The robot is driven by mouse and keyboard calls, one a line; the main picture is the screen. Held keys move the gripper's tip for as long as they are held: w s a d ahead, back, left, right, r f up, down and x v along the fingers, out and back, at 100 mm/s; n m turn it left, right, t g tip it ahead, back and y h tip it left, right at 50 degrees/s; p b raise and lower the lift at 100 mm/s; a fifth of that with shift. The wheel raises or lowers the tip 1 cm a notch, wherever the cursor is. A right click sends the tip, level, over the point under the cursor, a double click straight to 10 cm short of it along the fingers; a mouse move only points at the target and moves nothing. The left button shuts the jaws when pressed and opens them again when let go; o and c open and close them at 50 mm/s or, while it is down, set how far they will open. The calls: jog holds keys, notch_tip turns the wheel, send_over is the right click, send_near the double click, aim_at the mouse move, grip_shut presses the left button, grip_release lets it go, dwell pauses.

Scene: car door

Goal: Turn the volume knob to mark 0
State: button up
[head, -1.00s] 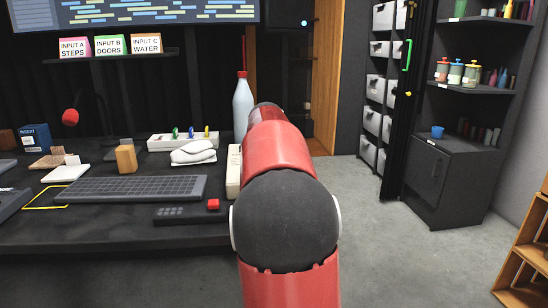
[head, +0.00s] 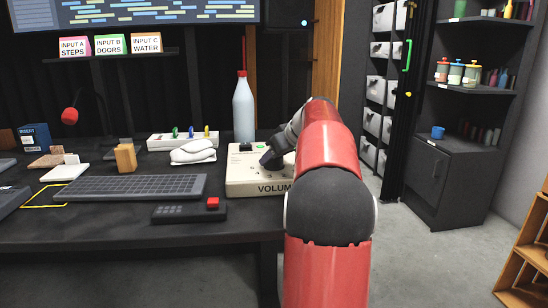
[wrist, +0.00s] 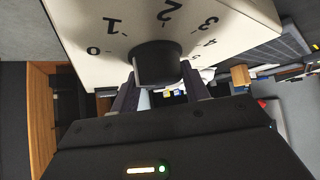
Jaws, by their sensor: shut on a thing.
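The volume box (head: 240,183) is a cream block at the right end of the desk, with part of its "VOLUM..." label showing. In the wrist view its pale face (wrist: 80,15) carries the marks 0, 1, 2, 3 and what looks like 4 around a round black knob (wrist: 158,62). My gripper (wrist: 158,76) has one dark finger on each side of the knob and is shut on it. In the head view my gripper (head: 272,158) is at the top of the box, and my arm hides its right part. I cannot make out a pointer on the knob.
A white bottle (head: 243,108) stands behind the box. A keyboard (head: 135,187), a dark remote-like block with a red button (head: 213,203) and a folded white cloth (head: 193,152) lie to its left. Open floor (head: 415,260) lies right of my arm.

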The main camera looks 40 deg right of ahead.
jog(key=shift+n+y, duration=0.5)
jog(key=shift+n, duration=0.2)
jog(key=o, duration=1)
jog(key=v, duration=0.7)
jog(key=shift+s+d+r+p, duration=0.15)
jog(key=shift+s+r+p, duration=0.1)
jog(key=shift+r+p, duration=0.1)
